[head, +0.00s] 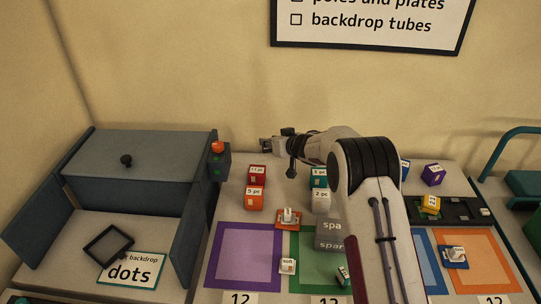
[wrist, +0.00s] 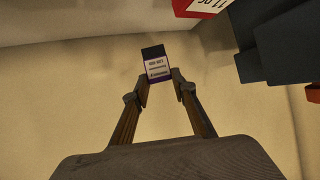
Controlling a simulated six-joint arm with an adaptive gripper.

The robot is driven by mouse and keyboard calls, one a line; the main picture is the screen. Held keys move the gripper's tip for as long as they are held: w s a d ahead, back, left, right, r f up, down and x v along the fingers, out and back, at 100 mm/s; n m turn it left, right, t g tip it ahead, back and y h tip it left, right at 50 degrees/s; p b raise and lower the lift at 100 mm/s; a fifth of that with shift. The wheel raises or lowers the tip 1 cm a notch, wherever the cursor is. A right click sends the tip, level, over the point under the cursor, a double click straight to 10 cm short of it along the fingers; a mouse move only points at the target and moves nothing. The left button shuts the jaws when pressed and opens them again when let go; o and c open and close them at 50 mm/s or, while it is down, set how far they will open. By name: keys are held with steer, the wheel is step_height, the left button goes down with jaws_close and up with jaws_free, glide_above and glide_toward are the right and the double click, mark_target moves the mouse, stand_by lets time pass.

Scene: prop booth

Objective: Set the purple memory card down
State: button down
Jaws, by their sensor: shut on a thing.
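The purple memory card (wrist: 156,67) has a dark top, a purple body and a white label with small print. It is between the fingertips of my gripper (wrist: 163,88) in the wrist view, sticking out beyond them. In the head view my gripper (head: 268,145) is up at the back of the table, in front of the wall, pointing left. It is shut on the card, held in the air above the table. The card is too small to make out clearly in the head view.
Purple (head: 236,252), green, blue and orange (head: 487,263) mats lie along the table front. Red (head: 257,174), orange (head: 254,198), teal and white boxes stand behind them. My arm hides the table's middle right.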

steer(key=shift+f, duration=1)
steer(key=shift+f, duration=1.9)
steer(key=c, duration=1.6)
jaws_free()
steer(key=shift+f, duration=0.1)
steer(key=shift+c, duration=0.2)
steer(key=shift+s+d+r, duration=0.15)
steer(key=shift+s+r, duration=0.15)
steer(key=shift+r, duration=0.05)
steer(key=v, duration=1.1)
steer(key=shift+d+r, duration=0.1)
steer(key=shift+r, duration=0.1)
